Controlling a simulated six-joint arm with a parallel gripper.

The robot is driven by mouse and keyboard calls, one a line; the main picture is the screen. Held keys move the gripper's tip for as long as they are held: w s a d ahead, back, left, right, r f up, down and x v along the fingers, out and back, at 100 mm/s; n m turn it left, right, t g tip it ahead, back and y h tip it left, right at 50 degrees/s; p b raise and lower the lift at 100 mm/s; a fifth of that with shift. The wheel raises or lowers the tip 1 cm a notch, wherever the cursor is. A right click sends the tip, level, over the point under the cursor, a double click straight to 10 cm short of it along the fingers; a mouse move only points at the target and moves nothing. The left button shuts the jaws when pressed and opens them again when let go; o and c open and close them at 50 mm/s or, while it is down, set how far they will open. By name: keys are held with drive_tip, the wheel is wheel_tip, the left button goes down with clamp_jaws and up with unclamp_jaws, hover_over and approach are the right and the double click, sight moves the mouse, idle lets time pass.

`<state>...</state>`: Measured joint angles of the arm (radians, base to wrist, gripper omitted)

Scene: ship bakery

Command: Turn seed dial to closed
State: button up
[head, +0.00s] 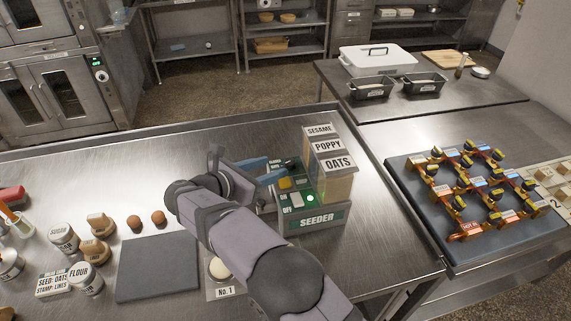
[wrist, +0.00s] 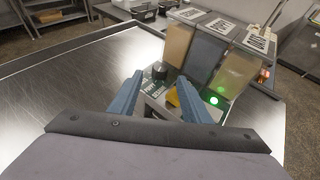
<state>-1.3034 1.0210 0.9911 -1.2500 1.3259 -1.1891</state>
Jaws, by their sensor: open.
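The seeder (head: 318,222) stands on the steel counter with a green top panel and a lit green lamp (head: 310,198). In the wrist view a black round knob (wrist: 158,71), likely the seed dial, sits by the panel's seed labels, POPPY and SESAME. Its pointer setting is too small to read. A yellow part (wrist: 173,97) on the panel shows between my fingers; it also shows in the head view (head: 285,183). My gripper (head: 263,171) is open, its blue fingers over the left side of the seeder. In the wrist view my gripper (wrist: 159,92) appears empty, with the knob beyond the fingertips.
Upright bins labelled SESAME (head: 320,131), POPPY and OATS stand behind the panel, close to my gripper. A dark board (head: 157,266) and several jars lie to the left. The counter behind my arm is clear.

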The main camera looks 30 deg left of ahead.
sight(289, 162)
drive_tip(key=p+x, duration=0.2)
drive_tip(key=x, duration=0.3)
drive_tip(key=shift+w+d+p, duration=0.15)
drive_tip(key=shift+w+p, duration=0.05)
drive_tip(key=shift+p, duration=0.15)
drive_tip(key=shift+x, duration=0.95)
drive_tip(key=shift+f, duration=0.1)
drive_tip(key=c, duration=1)
